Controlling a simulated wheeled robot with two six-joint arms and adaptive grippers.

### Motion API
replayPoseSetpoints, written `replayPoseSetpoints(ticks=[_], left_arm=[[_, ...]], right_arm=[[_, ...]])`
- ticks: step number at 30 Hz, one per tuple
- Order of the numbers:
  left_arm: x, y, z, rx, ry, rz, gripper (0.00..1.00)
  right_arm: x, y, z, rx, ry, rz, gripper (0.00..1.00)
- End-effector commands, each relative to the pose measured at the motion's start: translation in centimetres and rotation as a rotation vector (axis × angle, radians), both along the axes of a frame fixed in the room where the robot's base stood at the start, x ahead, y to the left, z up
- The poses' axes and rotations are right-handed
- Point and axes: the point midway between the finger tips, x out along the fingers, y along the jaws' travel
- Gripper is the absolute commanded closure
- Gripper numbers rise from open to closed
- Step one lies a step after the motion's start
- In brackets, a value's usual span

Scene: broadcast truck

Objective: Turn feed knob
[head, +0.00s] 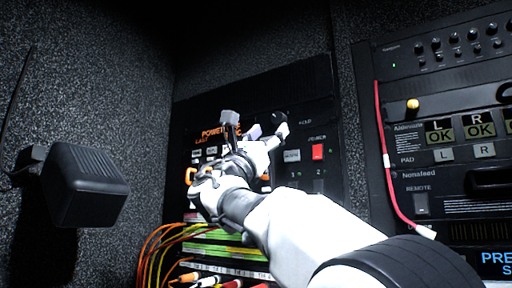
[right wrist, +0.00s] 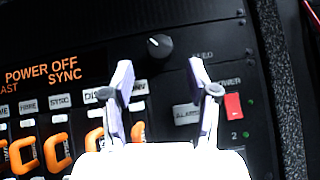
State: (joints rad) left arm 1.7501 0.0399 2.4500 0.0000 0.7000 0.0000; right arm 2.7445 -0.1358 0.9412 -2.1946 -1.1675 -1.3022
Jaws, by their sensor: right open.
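The feed knob (right wrist: 159,46) is a small round black knob with a light pointer mark, on a black rack panel, left of a partly legible "FEED" label. It also shows in the head view (head: 279,118), close to one fingertip of my right gripper. My right gripper (right wrist: 161,80) is open and empty, with its two pale fingers spread in front of the panel. In the right wrist view the knob shows beyond the fingertips, between their two lines and not gripped. In the head view the right gripper (head: 256,126) covers part of the panel. My left gripper is not seen.
A red power switch (right wrist: 233,106) sits right of the fingers. Orange-framed switches (right wrist: 57,151) line the panel's lower left. Coloured cables (head: 160,245) hang below. A dark box (head: 88,186) juts out at the left. Another rack with a pink cable (head: 386,150) stands at the right.

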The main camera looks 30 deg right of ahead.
Motion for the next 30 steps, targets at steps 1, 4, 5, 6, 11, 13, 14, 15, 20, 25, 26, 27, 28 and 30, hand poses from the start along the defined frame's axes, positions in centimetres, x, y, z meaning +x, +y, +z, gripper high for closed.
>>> replayPoseSetpoints(ticks=[1, 4, 5, 6, 11, 13, 14, 15, 20, 25, 26, 27, 28, 30], left_arm=[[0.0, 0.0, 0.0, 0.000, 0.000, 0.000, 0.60], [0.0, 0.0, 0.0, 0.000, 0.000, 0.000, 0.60], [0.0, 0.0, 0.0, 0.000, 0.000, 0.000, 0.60], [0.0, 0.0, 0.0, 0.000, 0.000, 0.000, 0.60], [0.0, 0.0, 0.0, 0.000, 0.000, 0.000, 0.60], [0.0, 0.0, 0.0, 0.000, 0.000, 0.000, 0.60], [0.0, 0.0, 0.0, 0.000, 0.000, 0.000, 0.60], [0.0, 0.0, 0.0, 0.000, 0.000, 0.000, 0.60], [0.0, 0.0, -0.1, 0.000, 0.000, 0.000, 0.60], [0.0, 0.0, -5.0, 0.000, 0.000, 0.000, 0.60], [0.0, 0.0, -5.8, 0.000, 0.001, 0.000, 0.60], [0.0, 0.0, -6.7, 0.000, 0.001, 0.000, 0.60], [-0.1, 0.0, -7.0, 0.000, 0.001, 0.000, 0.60], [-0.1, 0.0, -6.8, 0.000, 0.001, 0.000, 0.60]], right_arm=[[-0.4, 1.1, -0.9, -0.005, 0.004, 0.000, 0.41], [-1.3, 2.8, -2.7, -0.005, 0.003, -0.001, 0.41], [-1.5, 3.3, -3.2, -0.005, 0.002, 0.000, 0.41], [-1.7, 3.7, -3.8, -0.005, 0.002, -0.002, 0.41], [-2.3, 4.9, -5.1, -0.002, -0.001, 0.000, 0.41], [-2.3, 5.1, -5.3, 0.000, -0.002, 0.000, 0.41], [-2.3, 5.1, -5.4, 0.000, -0.002, 0.000, 0.41], [-2.3, 5.1, -5.4, 0.000, -0.002, 0.000, 0.41], [-2.3, 5.0, -5.4, 0.000, 0.000, 0.000, 0.41], [-2.2, 2.8, -5.4, -0.044, 0.098, 0.007, 0.41], [-2.2, 2.3, -5.1, -0.062, 0.125, 0.006, 0.41], [-2.3, 1.7, -4.6, -0.086, 0.157, 0.005, 0.41], [-2.4, 1.4, -4.1, -0.102, 0.176, 0.004, 0.41], [-2.3, 0.9, -2.9, -0.127, 0.205, 0.000, 0.41]])
